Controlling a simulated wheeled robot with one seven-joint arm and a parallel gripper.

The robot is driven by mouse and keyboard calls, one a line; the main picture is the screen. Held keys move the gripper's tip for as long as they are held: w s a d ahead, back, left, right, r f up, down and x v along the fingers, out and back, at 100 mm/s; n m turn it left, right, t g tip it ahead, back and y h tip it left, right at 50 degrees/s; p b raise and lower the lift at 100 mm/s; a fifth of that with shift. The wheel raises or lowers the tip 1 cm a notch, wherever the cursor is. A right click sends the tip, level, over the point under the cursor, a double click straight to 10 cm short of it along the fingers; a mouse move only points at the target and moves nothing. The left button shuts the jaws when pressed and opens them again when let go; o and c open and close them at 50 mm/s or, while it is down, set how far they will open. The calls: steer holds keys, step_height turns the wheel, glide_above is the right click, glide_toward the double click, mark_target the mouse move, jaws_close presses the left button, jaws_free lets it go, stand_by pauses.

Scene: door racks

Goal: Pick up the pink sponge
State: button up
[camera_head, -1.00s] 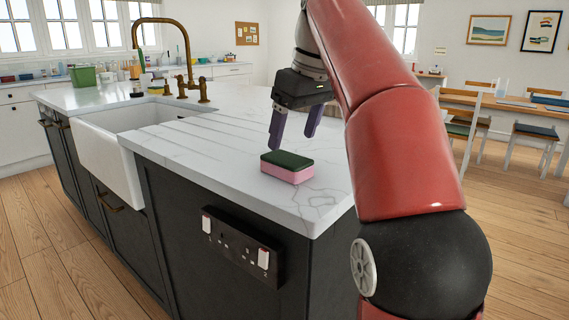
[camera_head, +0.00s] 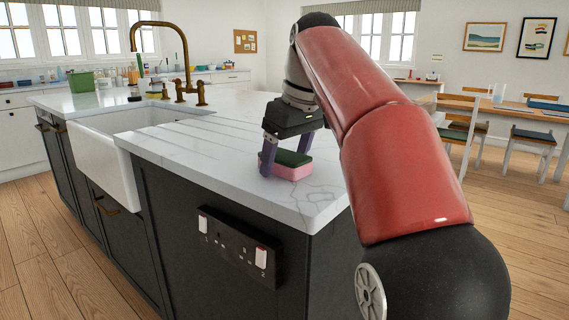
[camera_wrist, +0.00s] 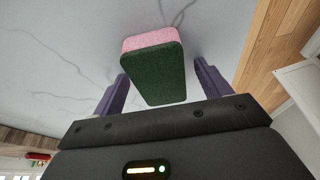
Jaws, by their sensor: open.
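The pink sponge (camera_head: 288,172) has a dark green top layer and lies flat on the white marble counter near its right corner. It also shows in the wrist view (camera_wrist: 150,41), with its green face toward the camera. My gripper (camera_head: 286,162) is down at the sponge, with one purple finger at its left and the other behind its right side. In the wrist view the open fingers (camera_wrist: 160,85) stand on either side of the sponge's near end, with gaps visible. Whether the fingertips touch the counter cannot be told.
The white marble counter (camera_head: 200,158) is clear around the sponge. A white sink (camera_head: 100,165) with a brass tap (camera_head: 186,60) lies to the left. The counter's front edge and a socket panel (camera_head: 238,245) are close by. A dining table stands at the back right.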

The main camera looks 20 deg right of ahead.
steer(key=shift+f, duration=0.1)
steer(key=c, duration=1)
steer(key=shift+c, duration=0.2)
